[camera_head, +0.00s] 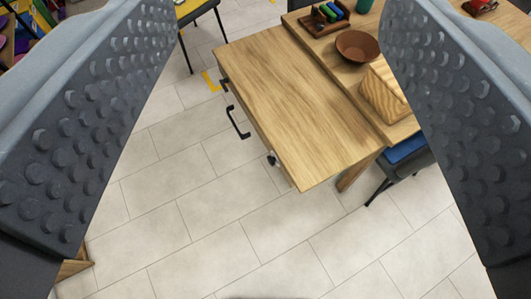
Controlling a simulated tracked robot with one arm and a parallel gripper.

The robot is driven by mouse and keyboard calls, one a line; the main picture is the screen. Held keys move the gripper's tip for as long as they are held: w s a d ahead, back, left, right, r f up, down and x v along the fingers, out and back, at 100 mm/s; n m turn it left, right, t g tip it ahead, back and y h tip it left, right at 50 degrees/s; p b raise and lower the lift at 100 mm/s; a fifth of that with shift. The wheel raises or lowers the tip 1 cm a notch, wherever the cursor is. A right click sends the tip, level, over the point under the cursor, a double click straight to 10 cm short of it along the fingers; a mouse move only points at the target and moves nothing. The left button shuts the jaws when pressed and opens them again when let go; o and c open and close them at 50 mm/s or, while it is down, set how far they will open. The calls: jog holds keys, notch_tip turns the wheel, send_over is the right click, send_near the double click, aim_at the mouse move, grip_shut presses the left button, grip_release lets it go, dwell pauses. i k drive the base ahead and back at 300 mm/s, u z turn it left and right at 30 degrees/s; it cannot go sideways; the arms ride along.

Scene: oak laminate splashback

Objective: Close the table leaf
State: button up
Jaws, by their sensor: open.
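The table leaf (292,98) is a light wooden panel that stands out level from the side of the wooden table (343,52). A black bar handle (238,122) sits on the leaf's left edge, with small dark fittings at either side of it. My gripper (275,115) shows as two grey studded fingers, wide apart at the left and right of the picture. It is open with nothing between the fingers. The leaf lies beyond and below them, and the gripper appears clear of it.
On the table stand a brown bowl (358,45), a tray with markers (325,16) and a wooden block (386,92). A blue-seated chair (405,150) is by the table at right. Another chair (194,10) is at the top. The tiled floor (200,215) in front is clear.

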aim_at(314, 132)
jog(key=u, duration=0.05)
jog(key=k, duration=0.45)
jog(key=z, duration=0.2)
jog(key=i, duration=1.45)
jog(key=u, duration=0.55)
